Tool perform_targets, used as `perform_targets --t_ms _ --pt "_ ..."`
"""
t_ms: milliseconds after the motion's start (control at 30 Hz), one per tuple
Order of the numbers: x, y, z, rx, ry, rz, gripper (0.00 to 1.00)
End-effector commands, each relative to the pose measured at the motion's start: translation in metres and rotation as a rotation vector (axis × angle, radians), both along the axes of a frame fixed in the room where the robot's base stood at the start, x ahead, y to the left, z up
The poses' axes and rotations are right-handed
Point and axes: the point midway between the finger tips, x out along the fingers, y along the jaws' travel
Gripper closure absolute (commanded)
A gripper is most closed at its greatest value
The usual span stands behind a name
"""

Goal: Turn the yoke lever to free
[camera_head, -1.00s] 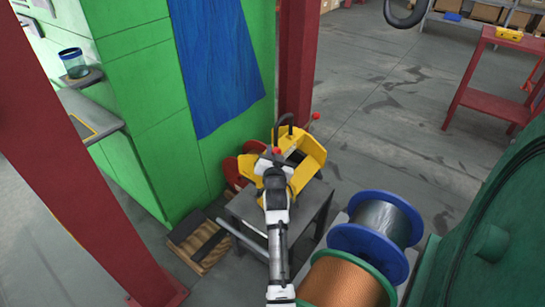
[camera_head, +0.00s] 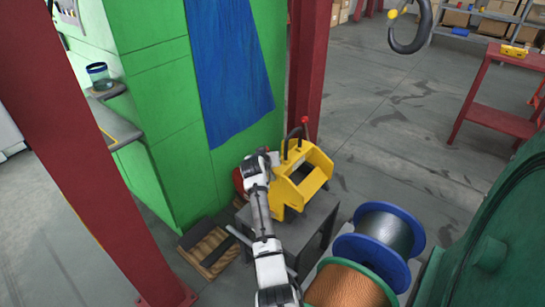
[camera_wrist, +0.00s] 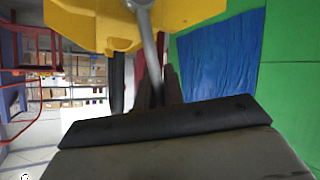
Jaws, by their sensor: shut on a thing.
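The yellow yoke (camera_head: 308,185) sits on a small grey table in the head view. My gripper (camera_head: 270,158) is at its upper left side. In the wrist view the yoke (camera_wrist: 125,25) fills the top, and the grey lever rod (camera_wrist: 148,42) runs from it down between my dark fingers (camera_wrist: 158,88). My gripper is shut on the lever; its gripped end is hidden. A black curved handle and a red knob (camera_head: 305,120) stand at the yoke's far side.
A green cabinet (camera_head: 165,110) with a blue sheet (camera_head: 228,75) stands close at left. Red posts (camera_head: 312,60) rise behind and at left. Wire spools (camera_head: 385,235) and a green machine (camera_head: 480,240) are at right. A dark hook (camera_head: 410,35) hangs at the top right.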

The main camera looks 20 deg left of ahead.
Motion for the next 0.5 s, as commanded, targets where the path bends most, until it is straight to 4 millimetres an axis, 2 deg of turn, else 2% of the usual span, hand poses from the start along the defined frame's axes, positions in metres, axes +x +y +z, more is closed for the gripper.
perform_targets --t_ms 200,500 --pt "0.005 0.011 -0.006 -0.150 0.057 0.003 1.00" --pt "0.007 0.017 -0.012 -0.268 0.108 0.003 1.00"
